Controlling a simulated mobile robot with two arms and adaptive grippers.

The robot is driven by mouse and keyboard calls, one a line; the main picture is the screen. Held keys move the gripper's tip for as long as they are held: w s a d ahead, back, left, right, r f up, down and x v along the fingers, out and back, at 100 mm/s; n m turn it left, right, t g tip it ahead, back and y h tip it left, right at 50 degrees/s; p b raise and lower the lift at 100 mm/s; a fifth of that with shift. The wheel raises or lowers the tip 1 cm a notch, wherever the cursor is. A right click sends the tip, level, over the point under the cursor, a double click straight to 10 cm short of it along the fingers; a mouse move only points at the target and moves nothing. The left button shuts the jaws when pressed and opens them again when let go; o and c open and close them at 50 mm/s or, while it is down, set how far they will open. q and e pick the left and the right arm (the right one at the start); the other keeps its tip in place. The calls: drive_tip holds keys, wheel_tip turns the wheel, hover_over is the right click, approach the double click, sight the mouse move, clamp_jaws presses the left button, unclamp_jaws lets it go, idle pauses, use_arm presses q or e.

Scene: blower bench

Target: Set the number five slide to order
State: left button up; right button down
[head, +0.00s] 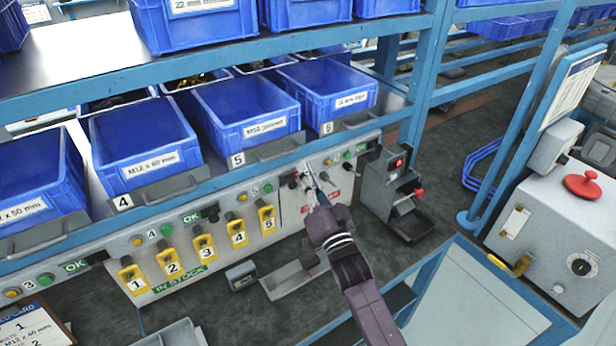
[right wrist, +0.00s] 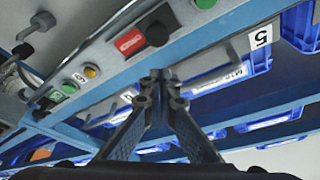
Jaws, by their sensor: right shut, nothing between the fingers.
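The number five slide (head: 267,218) is a yellow tab with a white 5 label, at the right end of a row of numbered yellow slides on the grey panel. It sits in line with the others, above the level of the green IN STOCK label (head: 180,279). My right gripper (head: 308,178) is shut and empty, in front of the panel to the right of slide five and apart from it. In the right wrist view its fingertips (right wrist: 160,76) meet below the blue shelf edge. Slide five does not show there. My left gripper is not in view.
Slides one (head: 132,275) to four (head: 236,228) stand to the left. Blue bins (head: 246,115) fill the shelf above. A grey device with a red knob (head: 397,190) stands right of my right arm. A small grey box (head: 241,275) lies on the dark bench below.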

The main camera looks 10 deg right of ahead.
use_arm(q)
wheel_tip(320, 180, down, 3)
drive_tip(key=b, duration=0.4)
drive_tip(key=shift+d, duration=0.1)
use_arm(e)
drive_tip(key=v, duration=1)
drive_tip(key=shift+d+r, duration=0.2)
drive_tip(key=shift+d, duration=0.15)
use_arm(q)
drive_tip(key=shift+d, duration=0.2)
use_arm(e)
drive_tip(key=shift+a, duration=0.1)
